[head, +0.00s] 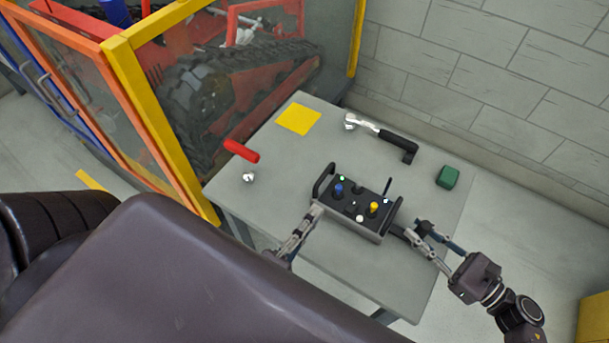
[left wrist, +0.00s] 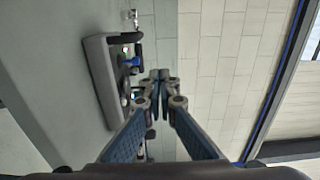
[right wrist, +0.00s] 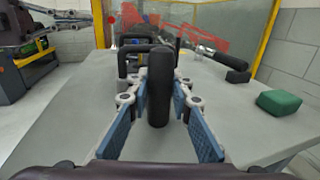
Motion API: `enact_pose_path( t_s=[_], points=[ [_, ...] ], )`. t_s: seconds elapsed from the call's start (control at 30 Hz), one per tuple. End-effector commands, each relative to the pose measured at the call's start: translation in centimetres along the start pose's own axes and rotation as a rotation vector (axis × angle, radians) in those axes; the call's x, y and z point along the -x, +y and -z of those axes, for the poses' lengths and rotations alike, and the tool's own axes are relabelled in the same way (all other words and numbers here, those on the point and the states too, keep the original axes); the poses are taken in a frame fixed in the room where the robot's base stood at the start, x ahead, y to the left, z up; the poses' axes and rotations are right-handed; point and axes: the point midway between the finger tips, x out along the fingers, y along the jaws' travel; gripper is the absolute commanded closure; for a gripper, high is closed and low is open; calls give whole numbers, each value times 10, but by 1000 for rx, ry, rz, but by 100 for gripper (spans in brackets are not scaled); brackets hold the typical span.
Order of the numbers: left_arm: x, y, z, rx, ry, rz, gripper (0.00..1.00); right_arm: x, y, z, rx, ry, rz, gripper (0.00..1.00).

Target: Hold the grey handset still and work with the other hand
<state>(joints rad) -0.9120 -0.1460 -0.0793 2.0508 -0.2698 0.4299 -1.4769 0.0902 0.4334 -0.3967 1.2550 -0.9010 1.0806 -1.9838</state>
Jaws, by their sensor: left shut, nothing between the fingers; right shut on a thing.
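The grey handset (head: 352,211) lies on the table, with a black top, a blue and a yellow joystick, small knobs, a lit green lamp and a black handle at each end. My right gripper (head: 412,234) is shut on its right-hand handle (right wrist: 160,75), which stands between the fingers in the right wrist view. My left gripper (head: 315,211) is shut and empty at the handset's front left corner; in the head view I cannot tell whether it touches. In the left wrist view its closed fingertips (left wrist: 160,76) are beside the handset (left wrist: 101,80), with a gap in the picture.
The grey table (head: 275,195) also holds a yellow square (head: 298,118), a black-handled silver tool (head: 385,135), a green block (head: 447,177), a red grip (head: 241,151) and a silver knob (head: 249,177). A yellow-framed guard (head: 160,125) stands left, a block wall (head: 490,80) behind.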

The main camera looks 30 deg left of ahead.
Motion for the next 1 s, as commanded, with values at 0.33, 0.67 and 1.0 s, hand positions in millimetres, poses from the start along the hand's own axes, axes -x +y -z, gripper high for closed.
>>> enact_pose_path(
  t_s=[0.33, 0.67, 1.0],
  points=[
    [32, -12, 0, 0, 0, 0, 100, 0, 0, 0, 0, 0, -1, 100],
    [32, -12, 0, 0, 0, 0, 100, 0, 0, 0, 0, 0, 0, 100],
    [32, -12, 0, 0, 0, 0, 100, 0, 0, 0, 0, 0, 0, 60]
  ],
)
